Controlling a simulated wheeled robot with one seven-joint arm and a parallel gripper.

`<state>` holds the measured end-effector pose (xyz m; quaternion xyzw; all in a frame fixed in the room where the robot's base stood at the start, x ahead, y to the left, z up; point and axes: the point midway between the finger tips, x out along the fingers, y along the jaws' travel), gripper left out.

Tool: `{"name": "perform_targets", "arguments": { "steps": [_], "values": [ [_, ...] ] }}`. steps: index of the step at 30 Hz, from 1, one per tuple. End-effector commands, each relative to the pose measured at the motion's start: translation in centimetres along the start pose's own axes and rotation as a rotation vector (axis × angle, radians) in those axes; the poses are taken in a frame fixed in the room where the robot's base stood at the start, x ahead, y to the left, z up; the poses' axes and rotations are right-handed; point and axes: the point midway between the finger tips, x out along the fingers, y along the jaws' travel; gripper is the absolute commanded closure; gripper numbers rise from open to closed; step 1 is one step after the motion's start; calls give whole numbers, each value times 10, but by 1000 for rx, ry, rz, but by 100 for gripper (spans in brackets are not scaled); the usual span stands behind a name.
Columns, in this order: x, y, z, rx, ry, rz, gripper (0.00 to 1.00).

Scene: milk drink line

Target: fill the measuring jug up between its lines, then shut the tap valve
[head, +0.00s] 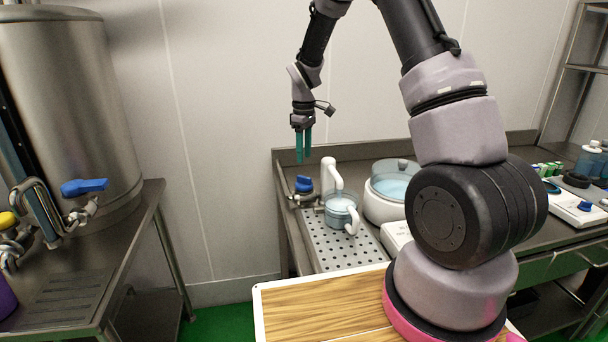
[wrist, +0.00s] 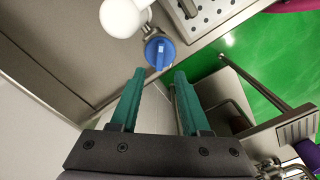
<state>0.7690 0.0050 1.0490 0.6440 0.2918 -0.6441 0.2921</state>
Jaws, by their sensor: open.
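The clear measuring jug (head: 338,216) with a white handle stands on the perforated drip tray, under a white spout (head: 330,175). Its lines and fill level are too small to read. The blue tap valve (head: 304,184) sits just left of the spout. In the wrist view the blue valve (wrist: 153,54) shows just beyond the fingertips, beside the rounded white spout (wrist: 120,17). My gripper (head: 303,159) points down above the valve, fingers apart and empty. In the wrist view my gripper (wrist: 160,72) has the valve ahead of the gap, apparently not touching it. The jug is not clearly visible there.
A steel tank (head: 65,90) with a blue-handled tap (head: 84,187) stands on the left bench. A white bowl-topped appliance (head: 384,207) is close right of the jug. The drip tray (head: 335,252) has bare room in front. The wall is close behind.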

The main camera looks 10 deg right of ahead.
Motion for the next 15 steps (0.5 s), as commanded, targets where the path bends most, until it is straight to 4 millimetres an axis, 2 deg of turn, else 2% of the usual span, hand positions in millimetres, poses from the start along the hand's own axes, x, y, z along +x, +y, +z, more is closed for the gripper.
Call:
{"name": "perform_targets", "arguments": {
  "steps": [1, 6, 12, 15],
  "values": [
    [12, -1, 1, 0, -3, -3, 54],
    [44, -1, 1, 0, -3, -3, 54],
    [70, -1, 0, 1, -1, -2, 54],
    [76, 0, 0, 1, 0, 0, 54]
  ]
}}
